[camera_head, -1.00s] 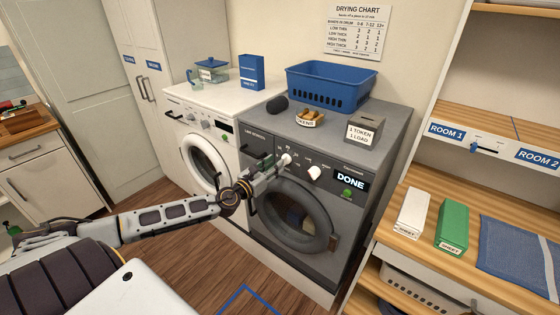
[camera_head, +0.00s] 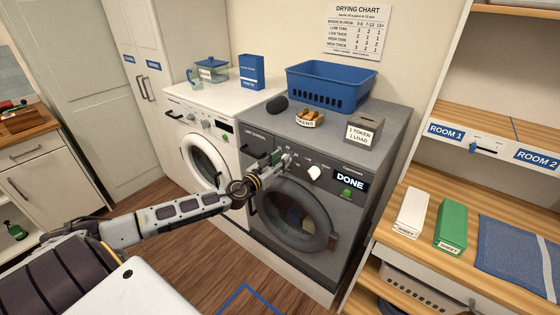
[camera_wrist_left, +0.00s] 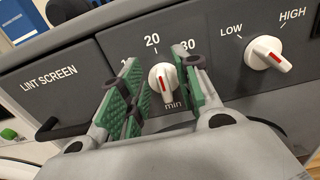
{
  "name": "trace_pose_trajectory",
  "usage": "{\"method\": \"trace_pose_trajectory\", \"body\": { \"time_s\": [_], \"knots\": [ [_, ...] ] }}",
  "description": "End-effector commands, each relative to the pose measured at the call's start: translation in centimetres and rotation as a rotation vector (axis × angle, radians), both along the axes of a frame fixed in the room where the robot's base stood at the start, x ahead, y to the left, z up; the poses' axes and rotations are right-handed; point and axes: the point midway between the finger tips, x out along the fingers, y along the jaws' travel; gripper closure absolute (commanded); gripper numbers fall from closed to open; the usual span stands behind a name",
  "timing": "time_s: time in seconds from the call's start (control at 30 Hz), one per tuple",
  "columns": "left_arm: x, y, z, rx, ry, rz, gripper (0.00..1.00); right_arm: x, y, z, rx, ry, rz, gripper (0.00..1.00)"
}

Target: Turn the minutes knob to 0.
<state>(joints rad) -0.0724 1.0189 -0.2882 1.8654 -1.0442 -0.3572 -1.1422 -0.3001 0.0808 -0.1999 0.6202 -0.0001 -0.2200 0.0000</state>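The minutes knob (camera_wrist_left: 161,77) is a white dial with a red line, marked "min" below, with 20 and 30 above it. It is on the grey dryer's dark panel. Its red line runs nearly upright in the left wrist view; I cannot tell which end is the pointer. My left gripper (camera_wrist_left: 158,97) is open, its green-padded fingers spread on either side of the knob, with gaps visible. In the head view, the left gripper (camera_head: 279,163) is at the dryer's panel and largely covers this knob. My right gripper is not in view.
A second white knob (camera_wrist_left: 266,55), marked LOW and HIGH, is to the right; it also shows in the head view (camera_head: 314,173). The display (camera_head: 350,182) reads DONE. A blue basket (camera_head: 332,84) and token box (camera_head: 363,130) stand on the dryer (camera_head: 390,150).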

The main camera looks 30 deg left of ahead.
Motion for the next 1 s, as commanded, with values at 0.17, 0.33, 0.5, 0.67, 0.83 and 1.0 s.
{"method": "trace_pose_trajectory", "body": {
  "time_s": [0.17,0.33,0.5,0.67,0.83,1.0],
  "knots": [
    [0.12,-0.03,-0.01,0.0,0.0,0.0,0.68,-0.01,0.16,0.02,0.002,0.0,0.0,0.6],
    [0.12,-0.04,-0.01,0.0,0.0,0.0,0.68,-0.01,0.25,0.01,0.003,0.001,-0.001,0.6],
    [0.11,-0.04,0.0,0.0,0.0,-0.001,0.86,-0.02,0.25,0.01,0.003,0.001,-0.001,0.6],
    [0.11,-0.04,0.0,0.0,0.0,-0.001,1.0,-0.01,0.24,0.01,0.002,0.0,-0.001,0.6],
    [0.11,-0.03,0.0,-0.002,0.0,0.0,1.0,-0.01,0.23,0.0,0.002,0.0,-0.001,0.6],
    [0.11,0.02,-0.01,-0.02,0.001,0.0,1.0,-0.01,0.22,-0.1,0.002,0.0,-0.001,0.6]
  ]
}}
